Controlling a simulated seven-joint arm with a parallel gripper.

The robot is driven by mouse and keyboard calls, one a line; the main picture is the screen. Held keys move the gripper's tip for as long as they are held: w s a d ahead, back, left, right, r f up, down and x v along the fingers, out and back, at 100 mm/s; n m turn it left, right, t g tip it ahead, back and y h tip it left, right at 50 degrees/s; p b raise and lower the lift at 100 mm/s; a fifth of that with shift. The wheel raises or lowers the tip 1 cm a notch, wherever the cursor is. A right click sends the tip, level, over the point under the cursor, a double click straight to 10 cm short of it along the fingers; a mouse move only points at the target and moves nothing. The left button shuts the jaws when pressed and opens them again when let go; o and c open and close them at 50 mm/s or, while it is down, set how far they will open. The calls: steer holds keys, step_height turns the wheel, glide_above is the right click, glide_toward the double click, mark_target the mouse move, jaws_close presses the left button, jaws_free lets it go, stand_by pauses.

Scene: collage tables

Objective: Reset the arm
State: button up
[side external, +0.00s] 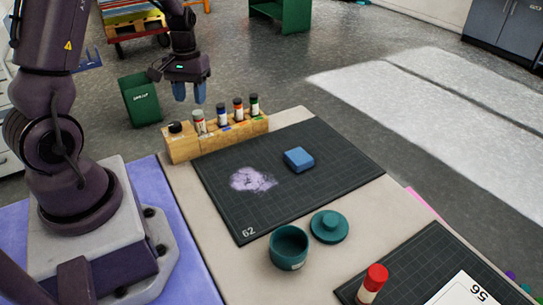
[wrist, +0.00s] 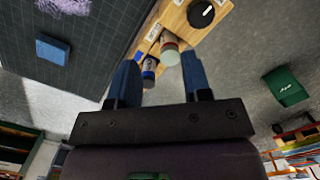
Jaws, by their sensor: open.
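My gripper (side external: 189,92) hangs in the air above and behind the wooden bottle rack, its two blue fingers apart with nothing between them. In the wrist view the gripper (wrist: 155,75) also shows open, with the rack and its bottles beyond the fingertips. A blue block (side external: 298,159) lies on the dark cutting mat (side external: 335,150), near a pale purple patch (side external: 252,180).
A teal pot (side external: 288,250) stands open, with its teal lid (side external: 329,227) beside it. A red-capped bottle (side external: 372,284) stands on a second dark mat (side external: 425,262) at the front right. A green bin (side external: 140,98) stands on the floor behind the table.

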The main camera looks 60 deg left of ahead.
steer(key=s+d+r+m+t, duration=0.3)
steer(key=d+r+m, duration=0.1)
steer(key=d+r, duration=0.5)
steer(key=s+d+r+m+t, duration=0.3)
steer(key=d+r+m, duration=0.2)
steer(key=d+r, duration=0.4)
steer(key=d, duration=0.4)
steer(key=shift+s+d+r+y, duration=0.35)
steer(key=shift+r+y, duration=0.05)
